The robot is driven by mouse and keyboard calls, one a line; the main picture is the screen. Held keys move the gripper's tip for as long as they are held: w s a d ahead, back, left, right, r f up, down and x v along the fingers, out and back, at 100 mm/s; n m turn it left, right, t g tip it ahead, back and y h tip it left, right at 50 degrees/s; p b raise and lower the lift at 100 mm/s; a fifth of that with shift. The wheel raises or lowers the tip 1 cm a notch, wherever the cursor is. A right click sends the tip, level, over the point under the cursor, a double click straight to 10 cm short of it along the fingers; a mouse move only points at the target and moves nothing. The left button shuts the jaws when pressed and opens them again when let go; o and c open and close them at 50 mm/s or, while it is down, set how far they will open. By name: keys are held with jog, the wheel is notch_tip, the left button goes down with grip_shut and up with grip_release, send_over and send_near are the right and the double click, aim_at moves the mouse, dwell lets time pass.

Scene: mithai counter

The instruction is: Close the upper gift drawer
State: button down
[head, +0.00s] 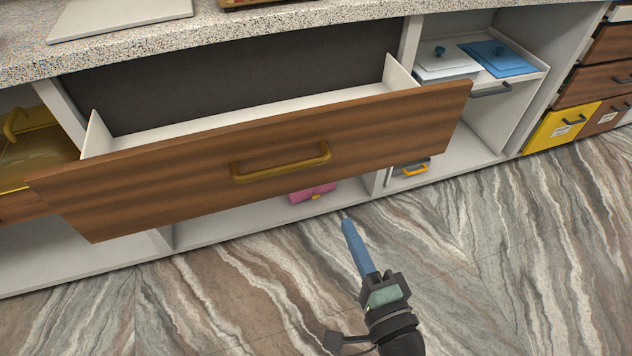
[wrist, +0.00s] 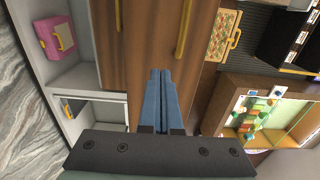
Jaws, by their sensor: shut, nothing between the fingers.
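The upper gift drawer (head: 200,155) is pulled well out from under the counter, and its white inside shows empty where visible. It has a wide brown wood front with a brass bar handle (head: 281,162). My gripper (head: 346,217) has its blue fingers shut and empty; in the head view they appear below and right of the handle. In the wrist view the shut fingertips (wrist: 160,72) are seen against the wood fronts, near a brass handle (wrist: 184,28). A second brass handle (wrist: 117,18) shows to its left. I cannot tell whether the fingertips touch the wood.
A speckled countertop (head: 250,32) lies above the drawer. A pink box (head: 313,192) sits on the low shelf below. White (head: 447,66) and blue (head: 497,56) lidded boxes stand in the right-hand compartment. The marbled floor (head: 250,290) in front is clear.

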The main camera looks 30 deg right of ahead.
send_near(323, 171)
jog(key=w+r, duration=0.1)
jog(key=w, duration=0.1)
jog(key=w+r, duration=0.1)
jog(key=w, duration=0.1)
jog(key=w+r, duration=0.1)
jog(key=w, duration=0.2)
jog(key=shift+d+r+p, duration=0.25)
jog(key=shift+r+p, duration=0.05)
jog(key=shift+p, duration=0.05)
jog(key=shift+w, duration=0.1)
